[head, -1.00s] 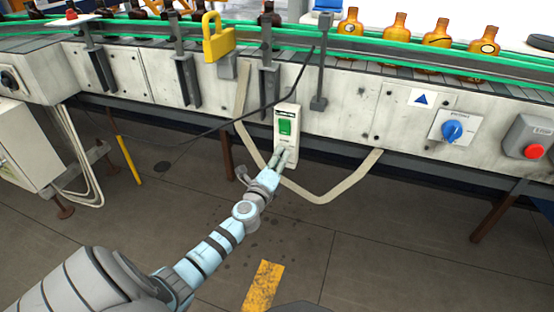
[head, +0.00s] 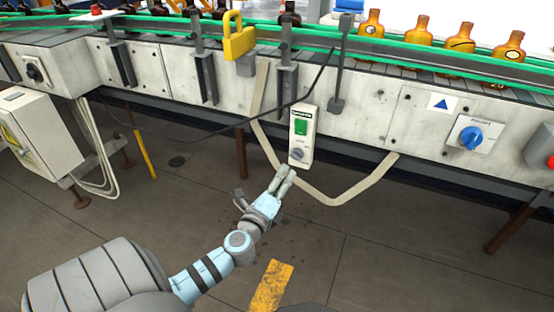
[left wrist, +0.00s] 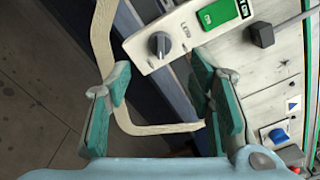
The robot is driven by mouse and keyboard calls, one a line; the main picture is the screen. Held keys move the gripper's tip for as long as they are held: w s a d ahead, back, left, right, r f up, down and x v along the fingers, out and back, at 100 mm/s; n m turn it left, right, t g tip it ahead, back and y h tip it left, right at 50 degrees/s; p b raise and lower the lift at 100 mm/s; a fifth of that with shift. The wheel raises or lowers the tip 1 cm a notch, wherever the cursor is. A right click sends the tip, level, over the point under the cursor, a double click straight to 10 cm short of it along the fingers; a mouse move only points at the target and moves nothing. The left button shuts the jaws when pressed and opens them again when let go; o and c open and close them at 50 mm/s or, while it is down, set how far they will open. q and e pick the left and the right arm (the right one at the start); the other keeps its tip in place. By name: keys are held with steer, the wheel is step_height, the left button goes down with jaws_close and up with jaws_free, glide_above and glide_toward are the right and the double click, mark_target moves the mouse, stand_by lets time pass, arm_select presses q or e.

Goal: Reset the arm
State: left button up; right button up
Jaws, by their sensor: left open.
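My left arm comes in from the lower left in the head view. Its gripper (head: 284,180) is just below a white switch box with a green button (head: 301,127) and a grey knob (head: 298,154). The gripper and box look apart. In the left wrist view, the two teal fingers of the gripper (left wrist: 160,92) are spread with nothing between them. The knob (left wrist: 159,45) and green button (left wrist: 218,12) show beyond the fingertips. My right gripper is not in view.
The conveyor with green rails (head: 400,45) carries amber bottles (head: 420,32) and dark bottles. A yellow padlock (head: 239,42) hangs on its front. A blue rotary switch (head: 470,138) and a red button are at right. A pale cable loop (head: 345,192) hangs below the box.

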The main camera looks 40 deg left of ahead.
arm_select(q)
steer(key=v, duration=0.2)
steer(key=shift+s+d, duration=0.15)
steer(key=shift+s, duration=0.1)
